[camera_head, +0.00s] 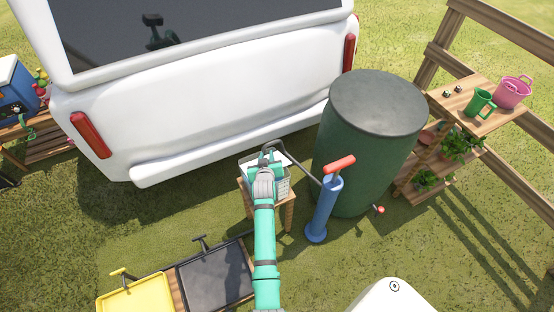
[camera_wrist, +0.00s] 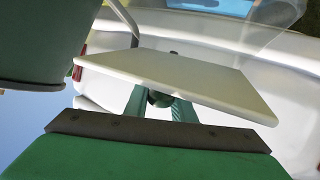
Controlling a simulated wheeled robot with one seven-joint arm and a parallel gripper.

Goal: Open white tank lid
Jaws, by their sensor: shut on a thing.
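The white tank (camera_head: 283,186) is a small pale container on a wooden stand, between the vehicle and the green barrel in the head view. My arm covers much of it. The white lid (camera_wrist: 150,72) shows in the wrist view as a flat, tilted panel. My gripper (camera_wrist: 160,100) is at the lid's near edge with its green fingers shut on the lid, partly hidden behind the panel. In the head view my gripper (camera_head: 268,152) is over the tank, and its fingertips are hard to make out. How far the lid is raised is unclear there.
A blue pump (camera_head: 324,210) with a red handle and a green barrel (camera_head: 365,150) stand close on the right. The white vehicle (camera_head: 210,100) is behind. A yellow tray (camera_head: 137,296) and a black tray (camera_head: 215,275) lie at front left. Grass on the right front is open.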

